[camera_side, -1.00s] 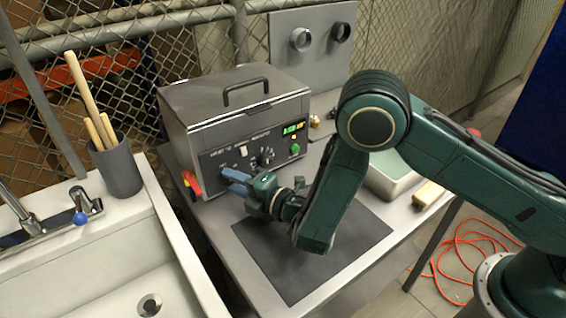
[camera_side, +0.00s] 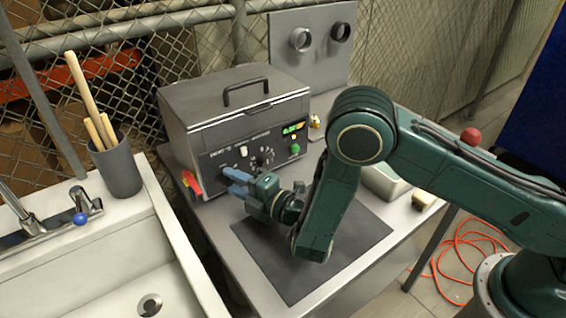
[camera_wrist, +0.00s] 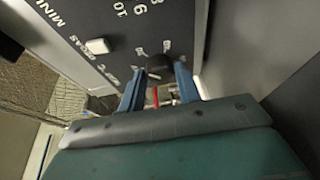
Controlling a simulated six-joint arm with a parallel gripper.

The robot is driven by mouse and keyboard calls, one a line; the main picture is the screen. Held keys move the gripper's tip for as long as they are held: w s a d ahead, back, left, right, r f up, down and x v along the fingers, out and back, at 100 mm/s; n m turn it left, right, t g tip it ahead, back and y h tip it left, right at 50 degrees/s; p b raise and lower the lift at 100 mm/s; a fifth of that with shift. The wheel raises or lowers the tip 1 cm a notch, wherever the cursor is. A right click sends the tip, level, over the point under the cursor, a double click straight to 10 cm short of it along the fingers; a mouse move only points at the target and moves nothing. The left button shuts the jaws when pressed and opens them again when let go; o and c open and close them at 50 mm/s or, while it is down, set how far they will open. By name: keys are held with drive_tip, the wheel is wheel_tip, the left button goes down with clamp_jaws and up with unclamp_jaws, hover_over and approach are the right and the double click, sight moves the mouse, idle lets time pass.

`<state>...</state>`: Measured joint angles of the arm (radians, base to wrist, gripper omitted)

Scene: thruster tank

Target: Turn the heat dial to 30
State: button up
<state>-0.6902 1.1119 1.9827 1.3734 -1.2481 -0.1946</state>
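The grey tank (camera_side: 235,110) has a front panel with printed dials, a white switch and a small green display (camera_side: 292,128), whose digits I cannot read. One dark dial (camera_side: 267,157) shows right of the white switch in the side view. My gripper (camera_side: 228,176) is close in front of the panel's lower left. In the wrist view a dark knob (camera_wrist: 158,66) lies between the tips of my two blue fingers (camera_wrist: 159,70), with narrow gaps on both sides. The fingers look open. Touch, the knob's setting and whether it is the heat dial cannot be told.
The white switch (camera_wrist: 97,46) is beside the knob. A red-and-yellow part (camera_side: 191,185) sits at the tank's lower left corner. A green button (camera_side: 294,149) is below the display.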

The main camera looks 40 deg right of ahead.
drive_tip(key=o, duration=0.3)
drive_tip(key=shift+r, duration=0.2)
